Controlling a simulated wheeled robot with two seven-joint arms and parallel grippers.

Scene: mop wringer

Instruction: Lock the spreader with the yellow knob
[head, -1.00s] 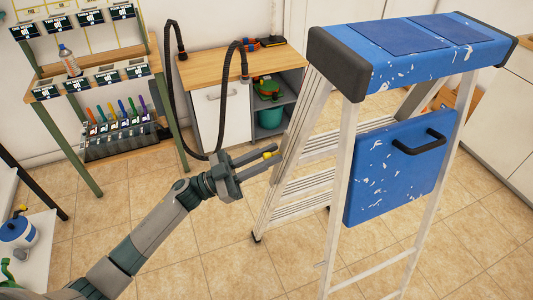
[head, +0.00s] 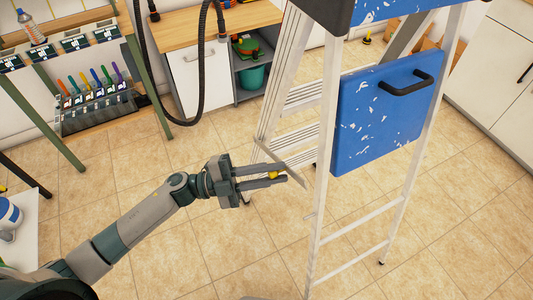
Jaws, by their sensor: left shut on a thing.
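The stepladder has pale metal rails (head: 325,130), a blue top (head: 385,8) cut off at the upper edge, and a blue paint-splattered panel (head: 362,125) with a black handle. My left gripper (head: 286,173) is beside the ladder's left side, its two grey fingers pointing right. It is shut on the yellow knob (head: 273,175), which shows between the fingers near their tips. A thin metal bar (head: 298,181) shows just past the fingertips; I cannot tell clearly how it joins the knob. My right gripper is out of view.
A cabinet with a wooden top (head: 185,27) and a dark hose (head: 200,90) stand behind. A rack of coloured tools (head: 98,102) is at the left. White cabinets (head: 500,95) stand at the right. The tiled floor (head: 190,260) in front is clear.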

